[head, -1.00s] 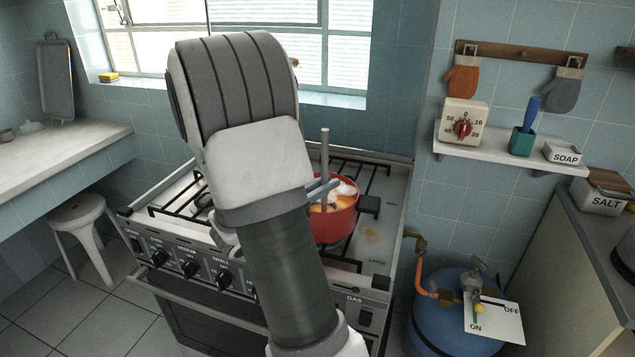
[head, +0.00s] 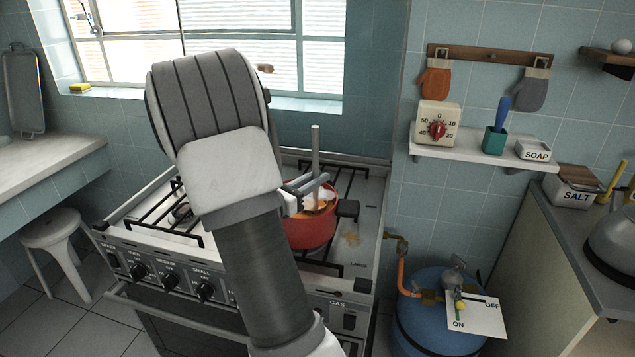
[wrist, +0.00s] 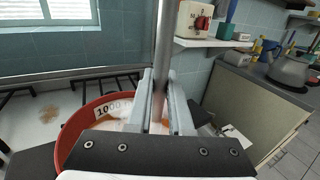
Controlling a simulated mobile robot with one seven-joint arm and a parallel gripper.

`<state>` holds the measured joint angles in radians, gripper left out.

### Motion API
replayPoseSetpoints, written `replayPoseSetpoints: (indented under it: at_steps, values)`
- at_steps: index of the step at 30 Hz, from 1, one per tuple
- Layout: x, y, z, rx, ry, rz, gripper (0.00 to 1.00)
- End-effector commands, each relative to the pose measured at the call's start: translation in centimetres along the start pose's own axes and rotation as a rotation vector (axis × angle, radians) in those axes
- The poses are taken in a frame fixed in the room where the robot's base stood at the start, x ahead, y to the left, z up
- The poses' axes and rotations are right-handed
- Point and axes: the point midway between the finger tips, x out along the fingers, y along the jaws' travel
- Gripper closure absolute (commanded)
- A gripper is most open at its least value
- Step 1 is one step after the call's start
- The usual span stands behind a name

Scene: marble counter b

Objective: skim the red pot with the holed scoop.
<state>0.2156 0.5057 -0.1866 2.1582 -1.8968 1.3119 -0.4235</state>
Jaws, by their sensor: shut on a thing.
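The red pot (head: 309,233) stands on the stove with orange liquid and white foam (head: 325,194) in it. In the wrist view, the pot's red rim (wrist: 66,146) and a "1000" marking on its inner wall show at left. My gripper (head: 318,186) is above the pot, shut on the upright grey handle of the holed scoop (head: 316,150). The handle also rises between the fingers in the wrist view (wrist: 165,45). The scoop's holed end is hidden by the pot and fingers, so I cannot tell how deep it is.
The stove top (head: 365,215) has black grates around the pot and a brown stain to its right. A shelf (head: 470,150) with a timer (head: 437,122), a green holder and a soap box is on the wall at right. A blue gas cylinder (head: 425,320) stands right of the stove.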

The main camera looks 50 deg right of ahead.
Motion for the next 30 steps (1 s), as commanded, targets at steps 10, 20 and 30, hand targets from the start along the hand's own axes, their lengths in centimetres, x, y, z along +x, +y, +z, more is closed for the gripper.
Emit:
replayPoseSetpoints:
  at_steps: [10, 20, 30]
  values:
    - [-0.3, 1.9, 0.9, 0.001, -0.001, 0.0, 1.0]
    - [-0.9, 1.5, 3.1, 0.001, -0.001, 0.0, 1.0]
    - [-1.6, 1.2, 5.4, 0.001, -0.001, 0.0, 1.0]
